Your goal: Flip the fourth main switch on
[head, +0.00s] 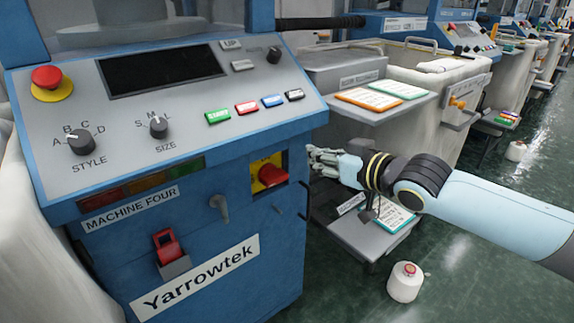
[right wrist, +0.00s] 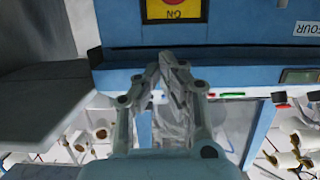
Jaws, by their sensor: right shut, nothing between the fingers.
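The main switch (head: 270,175) is a red knob on a yellow plate, set in the blue front of the machine labelled MACHINE FOUR (head: 130,210). In the right wrist view the yellow plate (right wrist: 175,13) with the knob's red edge shows at the top, cut off by the frame. My right gripper (head: 316,160) is shut and empty, just right of the switch in the head view and apart from it. In the right wrist view its fingertips (right wrist: 170,62) come together below the plate. My left gripper is not in view.
A red emergency button (head: 47,78), dials and coloured buttons sit on the sloped panel above. A red lever switch (head: 167,246) is lower left. A grey shelf (head: 350,240) is under my right arm, and a white yarn cone (head: 405,283) stands on the green floor.

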